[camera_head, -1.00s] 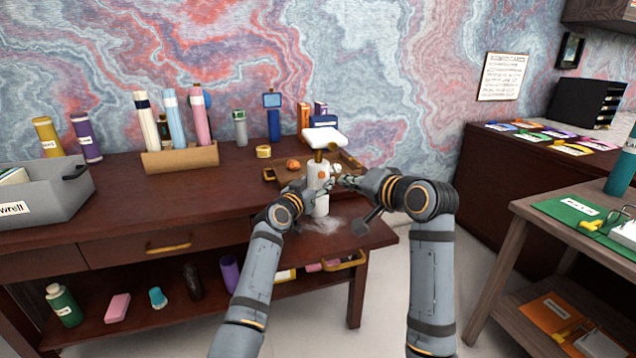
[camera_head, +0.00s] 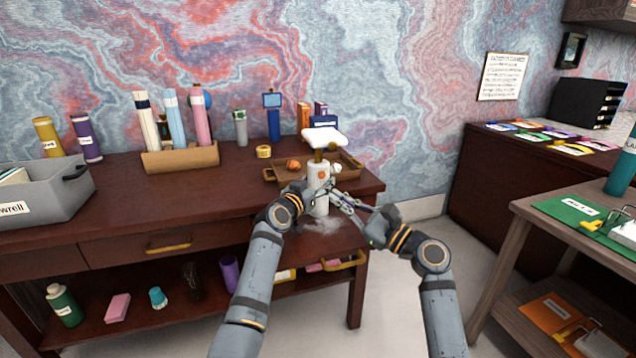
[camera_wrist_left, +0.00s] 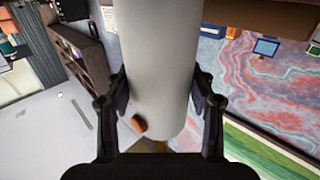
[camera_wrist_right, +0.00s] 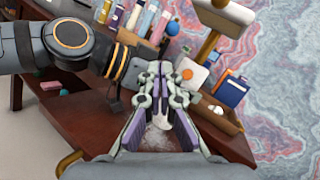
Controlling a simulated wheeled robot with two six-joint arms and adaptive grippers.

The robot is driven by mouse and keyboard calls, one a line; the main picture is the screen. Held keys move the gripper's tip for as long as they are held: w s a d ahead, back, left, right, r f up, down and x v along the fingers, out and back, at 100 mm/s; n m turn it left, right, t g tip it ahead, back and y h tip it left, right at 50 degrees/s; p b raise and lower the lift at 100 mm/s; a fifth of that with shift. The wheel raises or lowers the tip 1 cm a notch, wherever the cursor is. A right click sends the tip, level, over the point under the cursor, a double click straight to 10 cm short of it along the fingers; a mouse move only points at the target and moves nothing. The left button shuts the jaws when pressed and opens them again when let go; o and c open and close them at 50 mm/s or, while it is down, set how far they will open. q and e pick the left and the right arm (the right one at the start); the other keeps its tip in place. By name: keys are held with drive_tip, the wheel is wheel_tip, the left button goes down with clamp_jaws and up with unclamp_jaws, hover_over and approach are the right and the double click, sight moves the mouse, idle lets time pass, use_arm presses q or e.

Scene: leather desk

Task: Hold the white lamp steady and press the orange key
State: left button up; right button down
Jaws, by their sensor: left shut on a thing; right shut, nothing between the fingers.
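The white lamp (camera_head: 318,201) stands upright on the front right of the desk, its flat white head (camera_head: 324,138) on a brass neck. The orange key (camera_head: 322,174) is a small round spot on its body; it also shows in the left wrist view (camera_wrist_left: 138,124) and the right wrist view (camera_wrist_right: 188,74). My left gripper (camera_head: 306,194) is shut on the lamp body, one finger on each side in the left wrist view. My right gripper (camera_head: 338,195) is shut and empty, fingertips close to the lamp, below and right of the key. I cannot tell whether they touch.
A brown tray (camera_head: 349,166) with small items lies behind the lamp. Bottles and a roll holder (camera_head: 180,158) stand along the back of the desk. A grey bin (camera_head: 45,205) is at the far left. Open floor lies right of the desk.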

drive_tip(key=w+a, duration=0.2)
drive_tip(key=w, duration=0.6)
drive_tip(key=shift+w+a, duration=0.2)
drive_tip(key=shift+w, duration=0.05)
idle(1.3)
drive_tip(key=shift+w+a, duration=0.15)
drive_tip(key=shift+w, duration=0.25)
drive_tip(key=shift+w+a, duration=0.1)
drive_tip(key=shift+w, duration=0.25)
idle(0.4)
drive_tip(key=shift+s+d, duration=0.25)
drive_tip(key=shift+s, duration=0.55)
drive_tip(key=s+d, duration=0.1)
drive_tip(key=s, duration=0.4)
drive_tip(key=shift+s+d, duration=0.35)
drive_tip(key=shift+s, duration=0.05)
